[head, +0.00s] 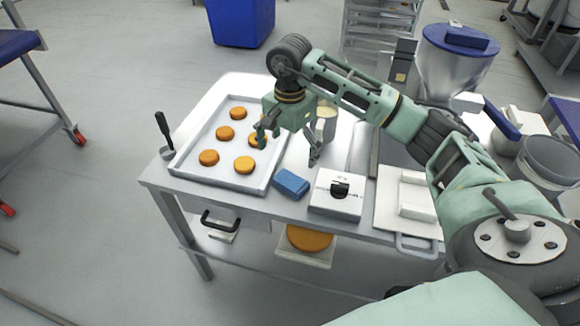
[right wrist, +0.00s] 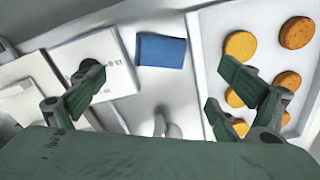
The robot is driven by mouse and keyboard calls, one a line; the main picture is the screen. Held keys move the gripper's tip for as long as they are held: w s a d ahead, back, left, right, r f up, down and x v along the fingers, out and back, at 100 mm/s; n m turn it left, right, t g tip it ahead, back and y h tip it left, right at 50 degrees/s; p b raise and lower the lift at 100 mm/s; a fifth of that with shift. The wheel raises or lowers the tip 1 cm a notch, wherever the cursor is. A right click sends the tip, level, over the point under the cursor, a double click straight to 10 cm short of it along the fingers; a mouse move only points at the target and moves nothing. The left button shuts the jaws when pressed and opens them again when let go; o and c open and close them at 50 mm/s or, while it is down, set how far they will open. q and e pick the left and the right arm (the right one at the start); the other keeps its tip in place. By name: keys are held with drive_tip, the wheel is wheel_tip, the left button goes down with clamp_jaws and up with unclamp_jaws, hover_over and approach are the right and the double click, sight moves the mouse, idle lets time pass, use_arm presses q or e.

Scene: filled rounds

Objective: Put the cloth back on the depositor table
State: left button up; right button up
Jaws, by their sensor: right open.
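The blue folded cloth (head: 291,184) lies on the metal table (head: 180,186), between the tray and a white box. It also shows in the right wrist view (right wrist: 161,51), ahead of and between the fingers. My right gripper (head: 288,150) is open and empty, above the table and the tray's right edge, behind and above the cloth. In the right wrist view its two fingers (right wrist: 160,82) are spread wide, with nothing between them. My left gripper is not in view.
A tray (head: 180,168) with several orange rounds fills the table's left part. A dark-handled tool (head: 164,132) stands at the left edge. A hopper with a blue lid (head: 458,42) is at the back right.

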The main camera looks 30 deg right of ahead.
wheel_tip(320, 180, up, 5)
drive_tip(key=shift+r, duration=0.1)
idle(0.6)
